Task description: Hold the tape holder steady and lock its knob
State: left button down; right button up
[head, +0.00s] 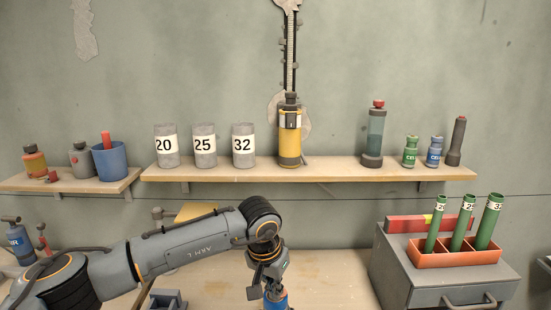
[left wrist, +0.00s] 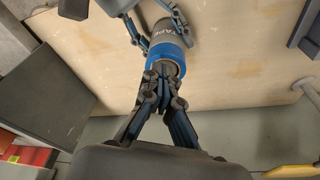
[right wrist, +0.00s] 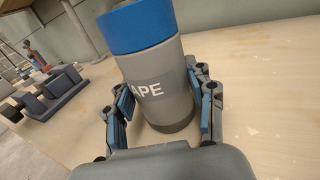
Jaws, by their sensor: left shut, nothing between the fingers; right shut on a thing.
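The tape holder is a grey cylinder marked TAPE with a blue collar; its body (right wrist: 150,75) fills the middle of the right wrist view. Its blue collar (head: 280,302) shows at the bottom edge of the head view. My right gripper (right wrist: 162,92) is shut around the grey body, one finger on each side. In the left wrist view, the blue collar (left wrist: 155,54) surrounds a dark grey end, likely the knob (left wrist: 174,68). My left gripper (left wrist: 163,76) is shut and empty, its fingertips at that end; I cannot tell whether they touch. The left gripper (head: 268,287) points down in the head view.
A grey block fixture (right wrist: 58,90) stands on the bench left of the holder. A grey cabinet (head: 450,285) with an orange rack (head: 470,257) of green tubes stands at right. A shelf (head: 335,170) with several containers runs behind. The bench (head: 335,275) right of the holder is clear.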

pick_arm(q)
jog(key=shift+w+a, duration=0.2)
pick_arm(e)
jog(key=shift+s, duration=0.1)
pick_arm(q)
jog(key=shift+w+a, duration=0.2)
jog(key=shift+a, duration=0.1)
pick_arm(e)
jog(key=shift+a, duration=0.1)
pick_arm(q)
jog(key=shift+a, duration=0.1)
jog(key=shift+s+a, duration=0.2)
jog(key=w+v, duration=0.1)
jog(key=v, duration=0.4)
jog(key=shift+d+r, duration=0.3)
jog(key=shift+r, duration=0.25)
jog(key=shift+s, duration=0.1)
pick_arm(e)
jog(key=o, duration=1.4)
